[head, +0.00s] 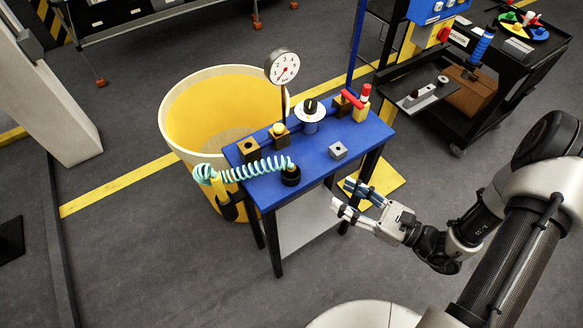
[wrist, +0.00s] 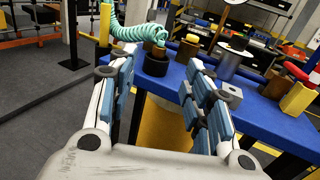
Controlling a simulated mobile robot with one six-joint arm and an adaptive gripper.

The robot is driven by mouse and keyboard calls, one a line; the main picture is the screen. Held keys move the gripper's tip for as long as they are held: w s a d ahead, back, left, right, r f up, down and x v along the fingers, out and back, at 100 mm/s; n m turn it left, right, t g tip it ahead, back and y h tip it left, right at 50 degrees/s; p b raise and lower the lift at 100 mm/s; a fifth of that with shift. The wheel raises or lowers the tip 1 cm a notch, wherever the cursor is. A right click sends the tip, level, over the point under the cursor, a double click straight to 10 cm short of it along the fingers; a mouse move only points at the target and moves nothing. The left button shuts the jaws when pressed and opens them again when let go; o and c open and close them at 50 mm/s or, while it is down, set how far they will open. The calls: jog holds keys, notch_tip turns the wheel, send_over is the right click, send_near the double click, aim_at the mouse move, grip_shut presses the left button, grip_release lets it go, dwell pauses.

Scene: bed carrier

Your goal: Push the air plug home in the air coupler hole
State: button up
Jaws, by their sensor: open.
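A coiled teal hose (head: 240,171) ends at a small yellowish air plug (head: 290,167). The plug sits at a round black socket (head: 291,178), apparently the air coupler, near the front edge of the blue table. The wrist view shows the plug (wrist: 159,47) upright over the black socket (wrist: 156,65); how deep it sits I cannot tell. The coupler hole itself is hidden by the plug. My gripper (head: 346,196) is open and empty, off the table's right front side, apart from the plug. In the wrist view the socket lies ahead, between the spread fingers.
The blue table (head: 312,163) carries a grey block (head: 338,151), a white dial knob (head: 310,115), a pressure gauge (head: 282,68) and a red-handled valve (head: 354,100). A yellow bin (head: 205,100) stands behind left. A black cart (head: 480,100) stands at right. Floor in front is clear.

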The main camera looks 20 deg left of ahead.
jog(key=b, duration=0.2)
send_near(293, 167)
jog(key=x, duration=0.5)
jog(key=shift+s+a+r, duration=0.2)
jog(key=shift+a+r, duration=0.05)
jog(key=x, duration=0.1)
jog(key=b+x, duration=0.1)
jog(key=x, duration=0.1)
jog(key=b+x, duration=0.1)
jog(key=shift+w+a+f, duration=0.35)
jog(key=shift+f, duration=0.05)
jog(key=shift+w+a, duration=0.1)
jog(key=shift+a, duration=0.15)
jog(key=shift+c, duration=0.2)
grip_shut()
